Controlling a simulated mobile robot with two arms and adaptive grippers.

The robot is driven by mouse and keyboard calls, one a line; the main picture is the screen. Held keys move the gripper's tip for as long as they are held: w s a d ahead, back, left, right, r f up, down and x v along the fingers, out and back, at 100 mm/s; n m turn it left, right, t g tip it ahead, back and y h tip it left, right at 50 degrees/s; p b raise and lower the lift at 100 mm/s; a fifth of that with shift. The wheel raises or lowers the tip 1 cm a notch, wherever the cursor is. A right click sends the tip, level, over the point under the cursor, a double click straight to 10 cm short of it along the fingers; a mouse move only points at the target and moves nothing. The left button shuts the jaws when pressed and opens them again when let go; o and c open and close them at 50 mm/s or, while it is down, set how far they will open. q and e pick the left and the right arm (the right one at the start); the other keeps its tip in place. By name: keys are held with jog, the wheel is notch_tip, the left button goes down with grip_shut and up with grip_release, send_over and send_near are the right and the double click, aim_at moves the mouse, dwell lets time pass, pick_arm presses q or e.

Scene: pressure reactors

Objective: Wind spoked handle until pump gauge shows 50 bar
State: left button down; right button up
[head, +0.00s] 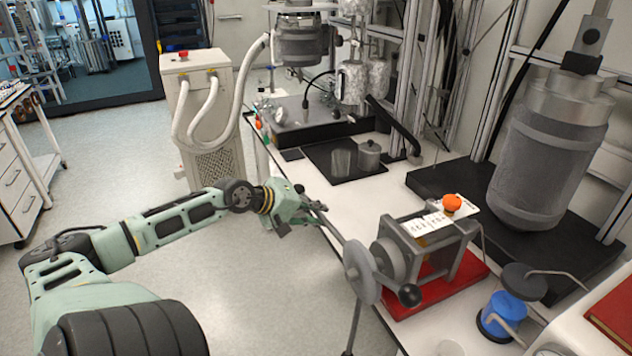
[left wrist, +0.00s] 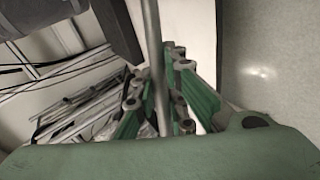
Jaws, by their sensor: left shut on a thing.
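The spoked handle (head: 361,272) is a grey hub with long rods on the side of a grey pump (head: 440,245). One spoke slopes up and left, one points down, and a short one ends in a dark ball knob (head: 410,295). My left gripper (head: 305,211) is shut on the upper-left spoke near its outer end. In the left wrist view the spoke (left wrist: 152,40) runs between the fingers of the gripper (left wrist: 160,90). I cannot make out a pump gauge dial or its reading. My right gripper is not in view.
The pump stands on a red base (head: 475,268) at the white bench's edge. An orange knob (head: 452,203) sits on top. A blue container (head: 503,312) stands at right, and a large grey vessel (head: 545,160) behind. The floor (head: 240,290) left of the bench is clear.

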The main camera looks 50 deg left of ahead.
pick_arm(q)
jog(key=c, duration=1.8)
grip_release()
jog(key=shift+w+r, duration=0.1)
jog(key=shift+r, duration=0.3)
jog(key=shift+f, duration=0.15)
jog(key=v, duration=1.2)
jog(key=shift+d+f, duration=0.1)
